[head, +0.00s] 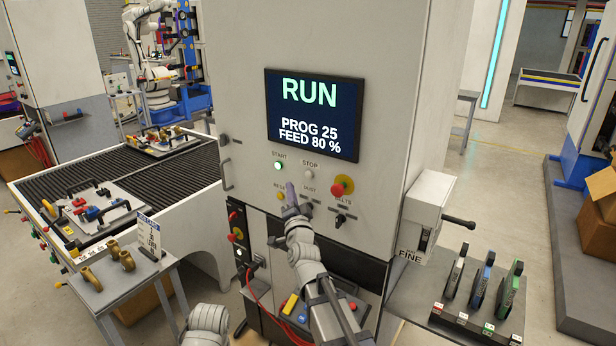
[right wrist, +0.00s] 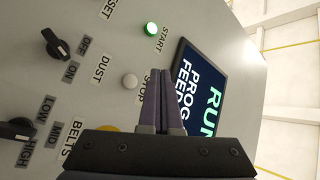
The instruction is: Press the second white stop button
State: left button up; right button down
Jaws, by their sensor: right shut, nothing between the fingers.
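The machine's white stop button (head: 309,174) sits under the label STOP, right of the lit green start button (head: 278,165). The white button also shows in the right wrist view (right wrist: 130,81), left of my fingers. It is the only white button I can make out on this panel. My right gripper (head: 290,187) is shut and empty, in front of the panel, lower left of the white button in the head view. In the wrist view the fingers (right wrist: 165,72) look apart from the button. My left gripper is out of view.
The screen (head: 314,113) above reads RUN, PROG 25, FEED 80 %. A red emergency knob (head: 342,185) is right of the stop button; dark rotary knobs (right wrist: 52,44) are below. A grey box (head: 425,215) with a lever juts out at the right.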

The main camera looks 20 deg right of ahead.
aim_at(304, 169)
jog(key=shift+w+d, duration=0.95)
jog(key=shift+d, duration=0.25)
jog(key=shift+w+d, duration=0.95)
jog(key=shift+d, duration=0.25)
jog(key=shift+w+d, duration=0.1)
jog(key=shift+w+d, duration=0.2)
jog(key=shift+d, duration=0.05)
dwell(0.3)
jog(key=shift+w+d, duration=0.25)
jog(key=shift+d, duration=0.15)
dwell(0.8)
jog(key=shift+a, duration=0.1)
jog(key=shift+s+a, duration=0.55)
jog(key=shift+a, duration=0.05)
dwell(0.3)
jog(key=shift+s+a, duration=0.8)
jog(key=shift+a, duration=0.2)
jog(key=shift+s+a, duration=0.75)
jog(key=shift+a, duration=0.25)
